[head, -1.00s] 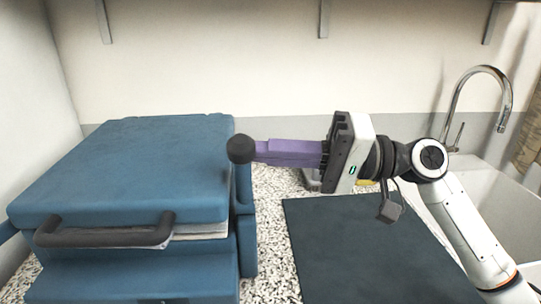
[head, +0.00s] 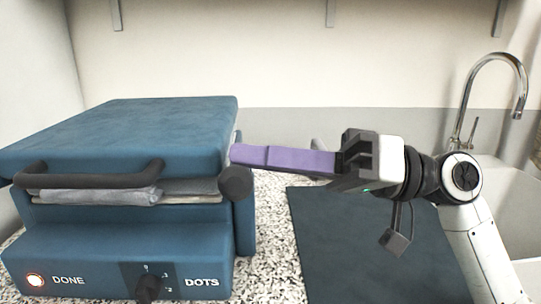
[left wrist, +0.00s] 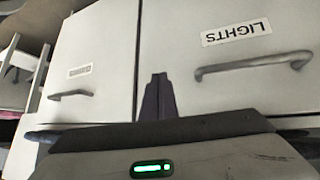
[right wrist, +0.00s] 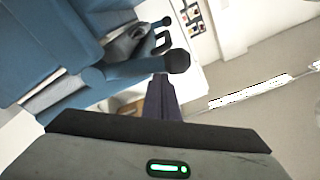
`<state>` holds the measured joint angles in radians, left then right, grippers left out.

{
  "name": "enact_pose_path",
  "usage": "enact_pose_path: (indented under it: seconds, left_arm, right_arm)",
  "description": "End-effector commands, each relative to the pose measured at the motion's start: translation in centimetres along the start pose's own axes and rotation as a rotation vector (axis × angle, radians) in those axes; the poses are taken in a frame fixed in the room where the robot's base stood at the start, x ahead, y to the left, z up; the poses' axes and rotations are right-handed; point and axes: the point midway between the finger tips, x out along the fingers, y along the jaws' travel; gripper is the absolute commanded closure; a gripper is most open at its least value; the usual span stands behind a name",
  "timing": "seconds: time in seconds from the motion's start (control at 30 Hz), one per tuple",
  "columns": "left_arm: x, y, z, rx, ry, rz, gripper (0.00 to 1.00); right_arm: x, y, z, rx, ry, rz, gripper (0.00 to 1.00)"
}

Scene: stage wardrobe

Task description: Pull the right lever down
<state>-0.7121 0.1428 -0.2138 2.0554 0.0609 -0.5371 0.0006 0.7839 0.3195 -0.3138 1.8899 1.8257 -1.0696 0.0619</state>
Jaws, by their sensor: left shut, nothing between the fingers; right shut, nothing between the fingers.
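The right lever ends in a black ball knob (head: 236,183) at the right side of the blue press (head: 130,135). The knob now sits beside the front right edge of the press, below the lid top. My right gripper (head: 233,156) is shut and empty, its purple fingers lying level with their tips just above the knob; contact is not certain. In the right wrist view the knob (right wrist: 177,62) is just beyond the fingertips (right wrist: 160,78). My left gripper (left wrist: 157,78) is shut and empty, away from the press, in the left wrist view.
The press has a dark front handle (head: 90,173), grey cloth (head: 95,195) in its gap, a lit DONE lamp (head: 36,281) and a dial (head: 149,288). A dark mat (head: 350,250) and a sink (head: 505,190) lie to the right. The left wrist faces a cabinet labelled LIGHTS (left wrist: 235,33).

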Motion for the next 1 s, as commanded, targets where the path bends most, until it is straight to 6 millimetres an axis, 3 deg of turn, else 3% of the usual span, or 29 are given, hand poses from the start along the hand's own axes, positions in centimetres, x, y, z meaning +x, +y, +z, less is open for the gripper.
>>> enact_pose_path:
  seconds: [0.3,1.0]
  left_arm:
    - [0.5,-0.2,-0.3,-0.005,0.024,0.001,1.0]
    - [0.5,-0.1,-0.3,-0.009,0.028,0.002,1.0]
  right_arm:
    - [-0.4,0.8,1.2,0.001,0.003,0.003,1.0]
    - [-0.4,1.1,1.9,0.007,-0.007,0.005,1.0]
